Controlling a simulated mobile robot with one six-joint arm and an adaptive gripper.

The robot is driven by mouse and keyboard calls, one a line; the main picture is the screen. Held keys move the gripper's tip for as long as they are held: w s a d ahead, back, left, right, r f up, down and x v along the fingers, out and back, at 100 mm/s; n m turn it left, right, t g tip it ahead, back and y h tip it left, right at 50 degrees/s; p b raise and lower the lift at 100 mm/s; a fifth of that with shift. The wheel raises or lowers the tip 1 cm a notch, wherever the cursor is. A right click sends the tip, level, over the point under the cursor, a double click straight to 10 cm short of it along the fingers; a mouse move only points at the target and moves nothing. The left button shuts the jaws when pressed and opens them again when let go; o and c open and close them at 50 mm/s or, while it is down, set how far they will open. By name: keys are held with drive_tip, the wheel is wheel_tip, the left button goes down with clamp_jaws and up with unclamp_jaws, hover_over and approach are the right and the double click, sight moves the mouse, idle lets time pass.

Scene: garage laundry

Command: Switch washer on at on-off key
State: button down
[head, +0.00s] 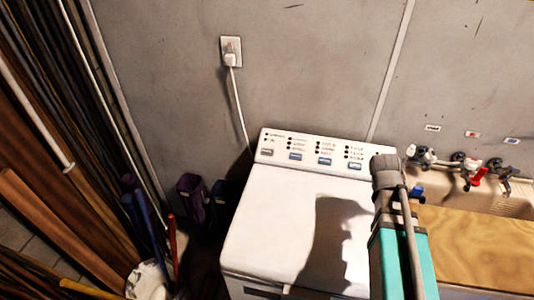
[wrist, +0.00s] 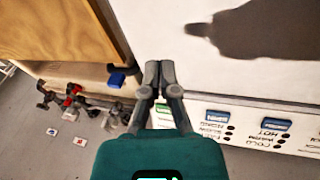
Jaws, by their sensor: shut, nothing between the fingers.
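The white washer (head: 290,215) stands against the back wall in the head view, its lid shut. Its control panel (head: 312,136) runs along the back edge, with a grey key (head: 267,152) at the far left and blue keys (head: 295,157) to its right. The key labels are too small to read surely. In the wrist view, seen upside down, part of the panel (wrist: 245,130) shows with blue keys; the grey key is out of frame. My gripper (wrist: 159,66) is shut and empty, above the washer's edge at the sink-side end of the panel.
A wall socket with a plug (head: 230,58) and hanging cord is behind the washer. To the right are taps (head: 465,165), a sink (head: 515,203) and a wooden board (head: 475,245). Planks (head: 50,120) and tool handles crowd the left. The washer lid is clear.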

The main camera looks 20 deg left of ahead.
drive_tip(key=w+a+t, duration=0.1)
drive_tip(key=a, duration=0.2)
drive_tip(key=w+a+t+b, duration=0.1)
drive_tip(key=w+a, duration=0.1)
drive_tip(key=a, duration=0.1)
drive_tip(key=w+a+n+t+h, duration=0.1)
drive_tip(key=w+a, duration=0.1)
drive_tip(key=a, duration=0.1)
drive_tip(key=shift+w+a+r, duration=0.25)
drive_tip(key=shift+a+r, duration=0.05)
drive_tip(key=w+a+r+n+t+b, duration=0.2)
drive_tip(key=w+a+t, duration=0.1)
drive_tip(key=a, duration=0.9)
wheel_tip(320, 180, up, 3)
drive_tip(key=n+t+y+b, duration=0.2)
drive_tip(key=n+t+y, duration=0.1)
drive_tip(key=t, duration=0.2)
hover_over(267, 152)
drive_tip(key=s, duration=0.5)
drive_tip(key=shift+d, duration=0.45)
drive_tip(key=shift+w+f, duration=0.1)
